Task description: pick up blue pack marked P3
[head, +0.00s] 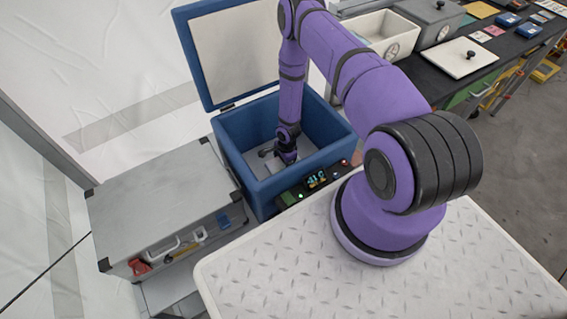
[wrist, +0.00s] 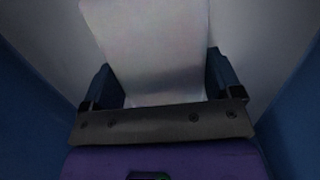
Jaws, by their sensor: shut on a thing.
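My gripper (head: 286,156) is down inside an open blue cooler box (head: 235,155), near its floor. In the wrist view my gripper (wrist: 162,82) has one finger at each side of a pale, flat, slab-like pack (wrist: 155,45) and is shut on it. The pack looks greyish-white in the dim light. No P3 mark can be read on it, and its far end runs out of the picture. In the head view my gripper and arm mostly hide what lies at the fingertips.
The cooler's raised lid (head: 240,50) stands behind my arm. Its walls rise close around the gripper. A grey metal case (head: 160,205) stands to the left. A dark table (head: 440,85) with bins and small items is at the upper right.

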